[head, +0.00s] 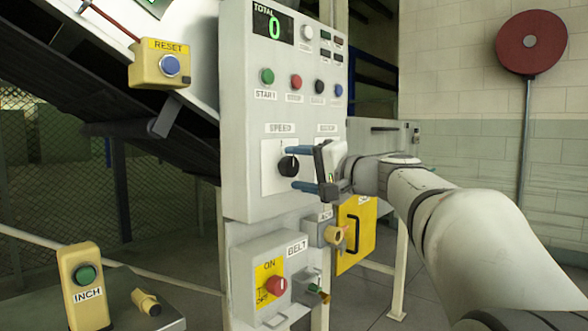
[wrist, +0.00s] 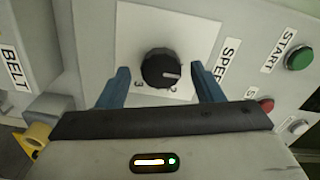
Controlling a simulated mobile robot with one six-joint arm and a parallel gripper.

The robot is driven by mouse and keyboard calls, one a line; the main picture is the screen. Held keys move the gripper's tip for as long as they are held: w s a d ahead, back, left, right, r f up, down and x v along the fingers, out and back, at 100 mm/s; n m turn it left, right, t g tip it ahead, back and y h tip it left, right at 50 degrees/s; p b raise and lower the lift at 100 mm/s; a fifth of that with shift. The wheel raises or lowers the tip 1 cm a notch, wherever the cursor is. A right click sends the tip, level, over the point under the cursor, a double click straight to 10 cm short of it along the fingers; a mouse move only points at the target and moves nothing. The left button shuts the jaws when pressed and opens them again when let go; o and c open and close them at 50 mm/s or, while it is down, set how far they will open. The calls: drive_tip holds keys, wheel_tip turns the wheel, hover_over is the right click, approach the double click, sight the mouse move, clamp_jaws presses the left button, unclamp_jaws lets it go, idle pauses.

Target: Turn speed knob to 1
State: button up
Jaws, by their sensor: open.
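The speed knob (head: 288,166) is a black round knob on a white plate under the SPEED label on the grey control panel. In the wrist view the knob (wrist: 160,66) shows a pale pointer mark towards the SPEED label (wrist: 228,62). A 3 is printed beside it; another digit is partly hidden. My gripper (head: 293,169) is open, with its blue fingers pointing at the panel above and below the knob. In the wrist view the gripper (wrist: 160,70) has one finger on each side of the knob, with a visible gap on both sides.
A second labelled plate right of SPEED is mostly hidden by my gripper. START (head: 267,76) and other buttons sit above. The BELT box (head: 262,262) with a red knob (head: 276,285) and a yellow door (head: 356,232) are below. RESET (head: 160,65) and INCH (head: 86,287) boxes stand left.

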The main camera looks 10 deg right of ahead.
drive_tip(key=v, duration=0.6)
drive_tip(key=shift+s+d+p, duration=0.2)
drive_tip(key=shift+s+p, duration=0.05)
drive_tip(key=shift+p, duration=0.15)
drive_tip(key=shift+a, duration=0.1)
drive_tip(key=s+a+f+n+g+h+p, duration=0.35)
drive_tip(key=s+a+f+g+p, duration=0.4)
drive_tip(key=p, duration=0.95)
drive_tip(key=s+d+n+g+h+p, duration=0.2)
drive_tip(key=s+n+g+h+p, duration=0.2)
drive_tip(key=s+p, duration=1)
drive_tip(key=h, duration=0.3)
drive_tip(key=shift+s+f, duration=0.15)
drive_tip(key=shift+f, duration=0.05)
